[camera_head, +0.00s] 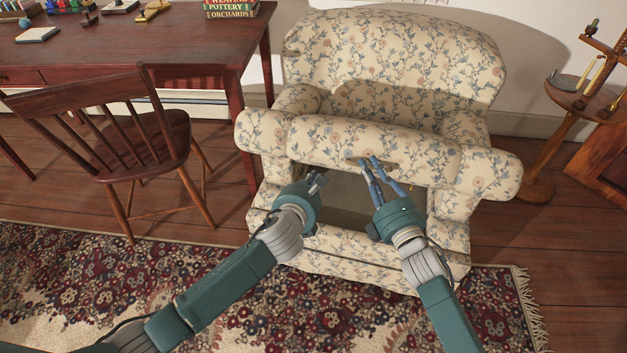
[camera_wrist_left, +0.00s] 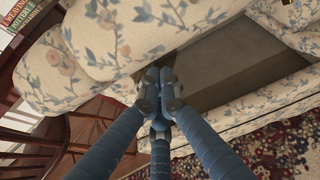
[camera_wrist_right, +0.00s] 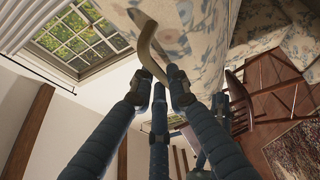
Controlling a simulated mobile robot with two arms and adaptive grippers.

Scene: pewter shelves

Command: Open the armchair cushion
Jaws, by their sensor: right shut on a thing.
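The armchair (camera_head: 395,60) is cream with a blue and orange floral pattern. Its seat cushion (camera_head: 400,150) stands tilted up at the front, and a grey-brown hollow (camera_head: 345,190) shows beneath it. My right gripper (camera_head: 368,162) is at the cushion's front edge. In the right wrist view its fingers (camera_wrist_right: 160,85) are closed on a curved brass-coloured handle (camera_wrist_right: 148,42) at the cushion. My left gripper (camera_head: 318,180) is beside the hollow's left side, under the cushion. In the left wrist view its fingertips (camera_wrist_left: 160,88) are together with nothing visible between them.
A wooden chair (camera_head: 130,130) and a dark red desk (camera_head: 130,45) with books (camera_head: 230,8) stand to the left. A round side table (camera_head: 590,95) stands close to the right. A patterned rug (camera_head: 100,280) lies in front on the plank floor.

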